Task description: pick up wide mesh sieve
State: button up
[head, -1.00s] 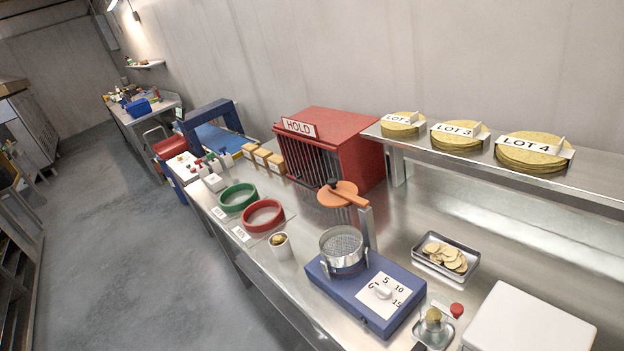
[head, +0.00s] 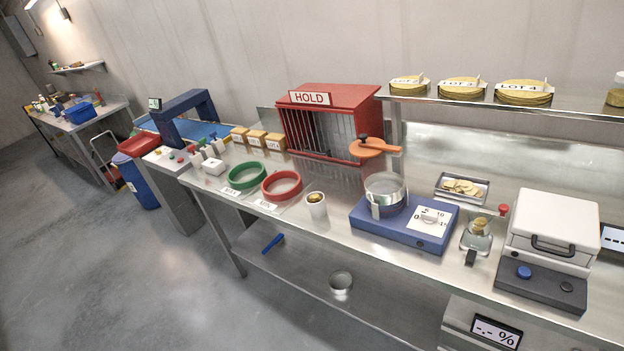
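A round metal sieve (head: 385,190) sits upright on the blue shaker base (head: 392,226), near the middle of the steel bench; its mesh is hard to make out now. An orange lid-like piece (head: 368,148) with a handle is held above and behind it. A second small round metal vessel (head: 341,281) stands on the lower shelf; I cannot tell whether it has mesh. My gripper is not in view.
Green (head: 242,177) and red (head: 282,186) rings and a cup (head: 316,205) stand left of the shaker. A red HOLD cage (head: 331,120) is behind. A chip tray (head: 462,188) and a white-lidded device (head: 553,235) are to the right. The floor in front is clear.

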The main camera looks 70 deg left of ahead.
aim_at(339, 272)
jog(key=k, duration=0.8)
jog(key=u, duration=1.3)
jog(key=i, duration=0.5)
jog(key=u, duration=0.15)
